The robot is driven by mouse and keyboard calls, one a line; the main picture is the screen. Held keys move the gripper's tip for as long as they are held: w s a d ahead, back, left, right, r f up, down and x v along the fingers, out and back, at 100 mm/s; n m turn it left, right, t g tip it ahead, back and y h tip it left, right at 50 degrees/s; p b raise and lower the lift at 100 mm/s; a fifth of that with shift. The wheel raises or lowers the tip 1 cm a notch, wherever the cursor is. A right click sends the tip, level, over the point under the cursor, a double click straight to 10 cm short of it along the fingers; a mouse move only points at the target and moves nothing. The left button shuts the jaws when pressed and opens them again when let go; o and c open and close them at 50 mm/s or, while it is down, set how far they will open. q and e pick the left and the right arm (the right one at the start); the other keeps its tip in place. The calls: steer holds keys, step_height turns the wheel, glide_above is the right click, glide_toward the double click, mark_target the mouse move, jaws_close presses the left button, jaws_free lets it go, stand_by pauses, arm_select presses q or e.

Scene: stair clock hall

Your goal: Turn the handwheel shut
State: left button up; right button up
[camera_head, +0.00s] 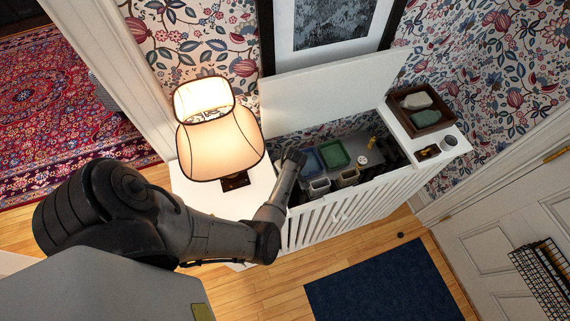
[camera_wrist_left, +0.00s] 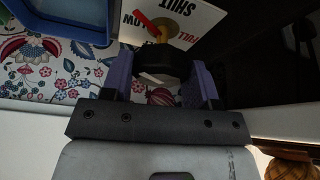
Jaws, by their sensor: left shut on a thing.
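My left gripper (camera_wrist_left: 160,80) has two purple fingers, one on each side of a dark, blocky handwheel (camera_wrist_left: 162,62) with a paler lower face, and it is shut on it. Behind the wheel in the left wrist view is a white plate (camera_wrist_left: 192,22) with upside-down lettering including "SHUT" and "FULL". A red pointer (camera_wrist_left: 146,22) slants across the plate beside a yellow stem. In the head view my left gripper (camera_head: 293,158) reaches into the left end of the open white cabinet (camera_head: 330,218); its fingers and the wheel are hard to make out there. My right gripper is in neither view.
A lit lamp (camera_head: 216,140) stands on the cabinet top close to my left arm. The raised lid (camera_head: 325,95) leans behind the opening. Inside are a green bin (camera_head: 334,154) and other small containers. A brown tray (camera_head: 440,121) sits at the right end.

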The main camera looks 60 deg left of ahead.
arm_select(q)
steer(key=shift+m, duration=0.4)
steer(key=o, duration=0.9)
